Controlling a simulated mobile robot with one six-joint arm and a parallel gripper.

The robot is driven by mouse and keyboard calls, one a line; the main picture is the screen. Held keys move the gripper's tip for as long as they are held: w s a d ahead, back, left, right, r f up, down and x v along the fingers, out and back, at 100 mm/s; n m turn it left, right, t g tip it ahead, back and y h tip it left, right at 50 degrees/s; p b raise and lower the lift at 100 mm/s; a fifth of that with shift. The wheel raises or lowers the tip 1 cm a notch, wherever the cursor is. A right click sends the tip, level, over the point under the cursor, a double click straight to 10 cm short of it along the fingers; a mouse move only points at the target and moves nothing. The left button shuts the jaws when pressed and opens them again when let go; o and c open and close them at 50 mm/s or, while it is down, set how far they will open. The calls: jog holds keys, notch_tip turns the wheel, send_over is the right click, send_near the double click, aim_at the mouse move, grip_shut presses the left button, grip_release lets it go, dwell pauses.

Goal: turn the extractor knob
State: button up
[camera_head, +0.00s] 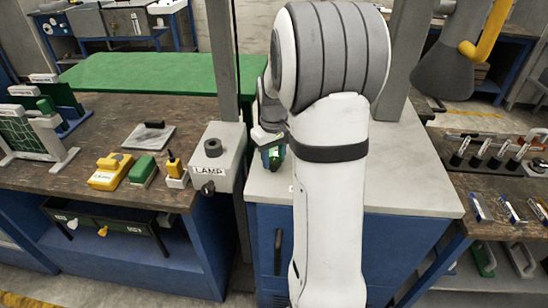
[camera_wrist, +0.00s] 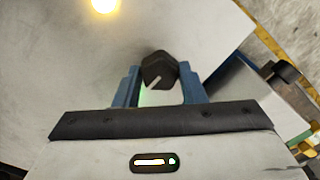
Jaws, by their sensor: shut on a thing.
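In the wrist view a black, faceted knob (camera_wrist: 158,70) with a white pointer mark sits between the two blue fingers of my gripper (camera_wrist: 160,84). The fingers are shut on its sides. The pointer mark slants, its lower end toward the left. The knob's base is hidden by my gripper. In the head view my gripper (camera_head: 272,158) is low over the left part of a pale-topped cabinet (camera_head: 420,185), partly behind my arm. The knob cannot be made out there.
A grey box labelled LAMP (camera_head: 215,155) with its own dark knob (camera_head: 207,188) stands close left of my gripper. A workbench (camera_head: 90,185) with yellow and green blocks lies further left. A grey post (camera_head: 226,60) rises behind the box. A warm light (camera_wrist: 103,5) glows in the wrist view.

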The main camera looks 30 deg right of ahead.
aim_at(274, 160)
jog(key=shift+n, duration=0.5)
jog(key=o, duration=1)
jog(key=shift+r, duration=3.95)
